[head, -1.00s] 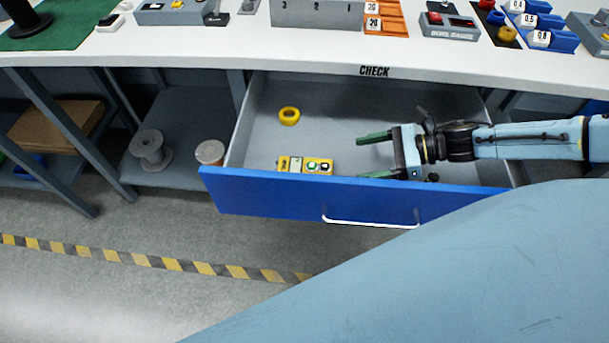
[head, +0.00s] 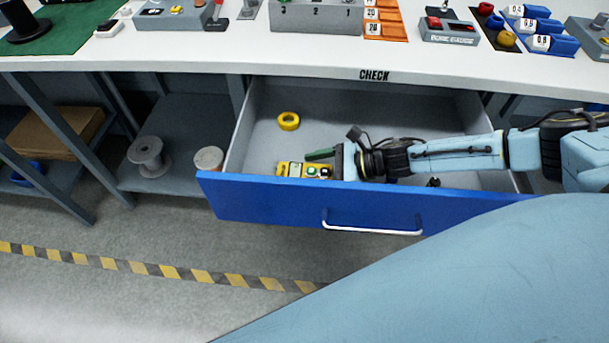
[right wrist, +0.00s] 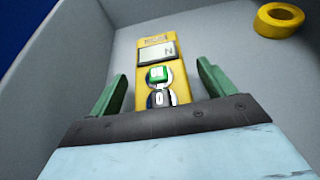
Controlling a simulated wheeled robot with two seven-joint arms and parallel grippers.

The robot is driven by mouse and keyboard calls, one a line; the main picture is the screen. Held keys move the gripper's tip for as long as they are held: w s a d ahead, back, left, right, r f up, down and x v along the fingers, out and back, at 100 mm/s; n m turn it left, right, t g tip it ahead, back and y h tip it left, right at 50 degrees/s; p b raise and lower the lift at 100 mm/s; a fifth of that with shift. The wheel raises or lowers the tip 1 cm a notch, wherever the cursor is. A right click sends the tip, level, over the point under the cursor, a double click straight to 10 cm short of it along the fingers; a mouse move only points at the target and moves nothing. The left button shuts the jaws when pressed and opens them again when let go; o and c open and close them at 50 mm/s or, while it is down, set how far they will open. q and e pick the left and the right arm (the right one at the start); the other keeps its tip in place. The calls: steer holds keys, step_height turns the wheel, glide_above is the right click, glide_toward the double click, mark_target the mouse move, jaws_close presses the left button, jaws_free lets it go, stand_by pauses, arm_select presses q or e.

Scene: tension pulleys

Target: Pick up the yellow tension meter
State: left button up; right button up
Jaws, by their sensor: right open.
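The yellow tension meter (head: 302,170) lies on the floor of the open blue-fronted drawer (head: 330,203), near its front wall. In the right wrist view, the meter (right wrist: 168,60) shows a grey display marked N, a green button and a dark button. My right gripper (head: 318,162) is inside the drawer at the right end of the meter. Its green fingers (right wrist: 158,85) are open, one on each side of the meter's near end, with gaps visible. The meter's near end is hidden behind the gripper body. My left gripper is not in view.
A yellow ring (head: 288,121) lies farther back in the drawer; it also shows in the right wrist view (right wrist: 279,19). A small dark object (head: 433,182) lies at the drawer's front right. The white bench top (head: 300,54) overhangs the drawer. Spools stand on the left shelf.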

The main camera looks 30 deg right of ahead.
steer(key=c, duration=1.3)
